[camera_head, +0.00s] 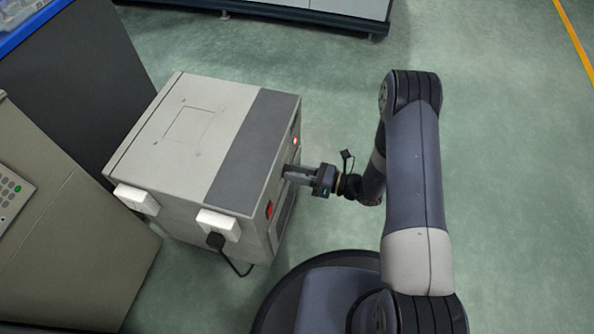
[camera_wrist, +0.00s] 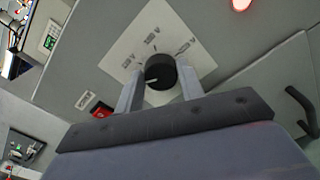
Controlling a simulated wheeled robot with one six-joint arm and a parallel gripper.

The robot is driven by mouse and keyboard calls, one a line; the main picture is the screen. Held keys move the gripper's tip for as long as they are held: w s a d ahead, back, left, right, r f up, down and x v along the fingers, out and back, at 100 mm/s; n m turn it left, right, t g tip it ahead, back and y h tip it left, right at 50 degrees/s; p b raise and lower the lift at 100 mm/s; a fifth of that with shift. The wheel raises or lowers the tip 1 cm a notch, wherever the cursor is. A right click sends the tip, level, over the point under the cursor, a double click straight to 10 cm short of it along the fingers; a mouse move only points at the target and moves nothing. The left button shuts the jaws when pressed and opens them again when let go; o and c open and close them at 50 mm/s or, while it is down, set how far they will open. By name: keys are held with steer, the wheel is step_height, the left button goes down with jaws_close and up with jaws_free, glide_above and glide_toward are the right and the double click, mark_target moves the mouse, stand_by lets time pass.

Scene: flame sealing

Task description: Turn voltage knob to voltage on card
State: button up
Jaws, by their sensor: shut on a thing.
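The voltage knob (camera_wrist: 160,70) is a round black dial with a white pointer line, seen in the wrist view. It sits on a white square scale plate (camera_wrist: 150,30) with small voltage labels, too blurred to read. My gripper (camera_wrist: 158,88) has one finger on each side of the knob and is shut on it. In the head view my gripper (camera_head: 290,176) reaches the front of the grey and white box (camera_head: 190,130). The knob is hidden there. The pointer line lies toward the left in the wrist view. No voltage card is readable.
A red switch (camera_head: 269,210) is low on the box front, and a lit red lamp (camera_head: 296,141) is above my gripper. A black handle (camera_wrist: 302,108) is beside the knob plate. A beige cabinet (camera_head: 70,220) stands left. The green floor right is clear.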

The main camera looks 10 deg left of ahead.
steer(key=m+p, duration=0.1)
steer(key=m, duration=0.5)
steer(key=shift+w+f, duration=0.1)
steer(key=shift+m, duration=0.3)
stand_by(0.3)
steer(key=o, duration=1)
steer(key=shift+c, duration=0.2)
steer(key=shift+d, duration=0.1)
steer(key=d+p, duration=0.2)
steer(key=d, duration=0.8)
steer(key=shift+s+d, duration=0.35)
steer(key=shift+s, duration=0.05)
steer(key=a+b, duration=0.2)
steer(key=a, duration=0.9)
steer(key=shift+w, duration=0.4)
